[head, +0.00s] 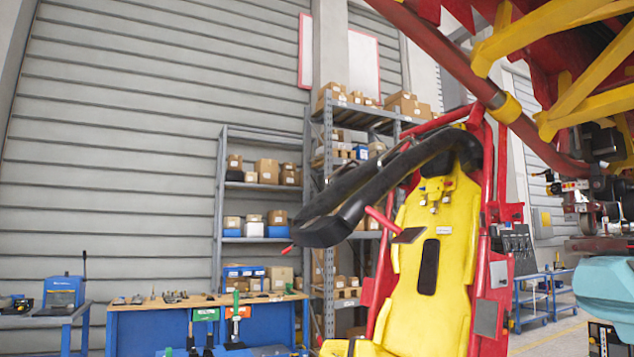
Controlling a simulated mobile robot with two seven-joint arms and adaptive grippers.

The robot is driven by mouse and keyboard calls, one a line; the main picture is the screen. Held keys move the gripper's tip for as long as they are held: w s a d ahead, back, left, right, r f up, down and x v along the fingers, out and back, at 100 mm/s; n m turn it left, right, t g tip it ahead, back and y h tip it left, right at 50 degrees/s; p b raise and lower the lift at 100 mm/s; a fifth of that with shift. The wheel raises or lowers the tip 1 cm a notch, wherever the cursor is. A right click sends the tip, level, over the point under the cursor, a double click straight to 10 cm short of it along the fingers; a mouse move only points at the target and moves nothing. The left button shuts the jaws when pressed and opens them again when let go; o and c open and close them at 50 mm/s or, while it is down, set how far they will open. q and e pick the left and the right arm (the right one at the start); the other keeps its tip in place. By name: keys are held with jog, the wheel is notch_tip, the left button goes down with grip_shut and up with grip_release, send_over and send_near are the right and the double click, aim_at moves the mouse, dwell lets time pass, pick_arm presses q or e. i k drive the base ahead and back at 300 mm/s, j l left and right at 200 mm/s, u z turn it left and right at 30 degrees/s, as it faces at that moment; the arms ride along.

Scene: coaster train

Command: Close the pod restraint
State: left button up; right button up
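The pod is a yellow seat (424,262) in a red tubular frame (487,177), in the middle right of the head view. Its restraint (367,184) is a black padded over-shoulder bar with two arms. It arches from the top of the seat out to the left and stands swung up, well clear of the seat back. A red bar with a dark pad (408,235) sticks out in front of the seat. The seat is empty. The bottom of the seat is cut off by the picture's lower edge. Neither of my grippers is in view.
Red and yellow steel track structure (560,65) hangs over the upper right. Behind on the left are shelves with boxes (267,172) and a blue workbench with tools (135,325). The space left of the raised restraint looks free.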

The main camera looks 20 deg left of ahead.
aim_at(371, 180)
jog(key=i+j, duration=0.35)
jog(key=j, duration=0.2)
jog(key=i+j, duration=0.4)
jog(key=j, duration=0.15)
jog(key=i+j+u, duration=0.1)
jog(key=i+j, duration=0.25)
jog(key=j, duration=0.2)
jog(key=i+j, duration=0.4)
jog(key=j+u, duration=0.05)
jog(key=j, duration=0.05)
